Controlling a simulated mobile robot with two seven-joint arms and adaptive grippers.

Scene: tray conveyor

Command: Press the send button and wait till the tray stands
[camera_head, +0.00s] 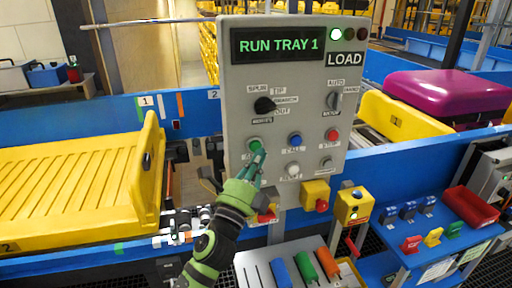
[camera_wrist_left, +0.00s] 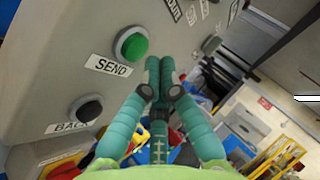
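The green send button (camera_wrist_left: 131,46) sits on the grey control panel (camera_head: 235,100), above a SEND label in the left wrist view. It also shows in the head view (camera_head: 254,144), just above my fingertips. My left gripper (camera_head: 258,157) is shut and empty, its teal fingers together; they also show in the left wrist view (camera_wrist_left: 160,66), right of the button. I cannot tell whether they touch the panel. The display (camera_head: 278,44) reads RUN TRAY 1. A yellow tray (camera_head: 75,190) marked 2 lies empty at left. Another yellow tray (camera_head: 395,118) lies behind the panel at right. My right gripper is out of view.
A purple suitcase (camera_head: 445,90) lies at the right tray. Blue, red and white buttons and several knobs are close to my fingers. A black button (camera_wrist_left: 86,109) labelled BACK is below send. Yellow boxes (camera_head: 353,206) and a rack of coloured handles (camera_head: 305,265) stand below the panel.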

